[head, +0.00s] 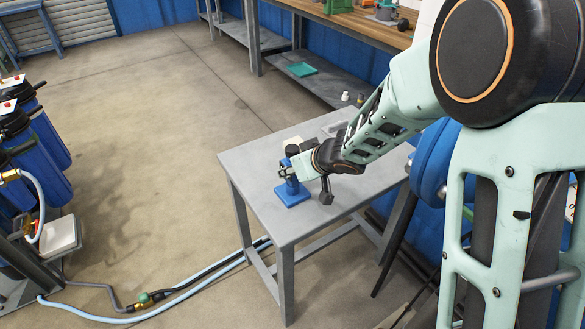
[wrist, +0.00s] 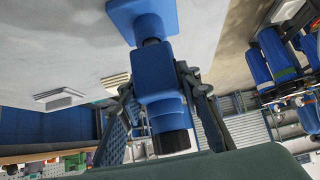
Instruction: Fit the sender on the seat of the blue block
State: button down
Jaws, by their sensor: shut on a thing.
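The blue block (head: 292,194) stands on the grey table, with a flat square base and a raised part. In the wrist view its base (wrist: 128,10) is at the top. The sender (wrist: 158,82) has a blue body, a dark neck and a black cap. In the head view its black cap (head: 292,150) points up. My gripper (head: 287,171) is shut on the sender's blue body, with one finger on each side in the wrist view (wrist: 158,88). The sender is upright in line above the block. Its dark neck meets the block's top; I cannot tell how deep it sits.
The grey table (head: 250,165) has free room left of and in front of the block. A pale object (head: 292,142) and a grey tray (head: 335,127) lie behind it. Blue filter housings (head: 40,180) stand at left, and hoses (head: 150,303) cross the floor.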

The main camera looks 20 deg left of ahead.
jog(key=shift+f+b, duration=0.3)
jog(key=shift+f, duration=0.1)
jog(key=c, duration=1.4)
grip_release()
jog(key=shift+c, duration=0.2)
jog(key=shift+o, duration=0.6)
jog(key=v, duration=1.2)
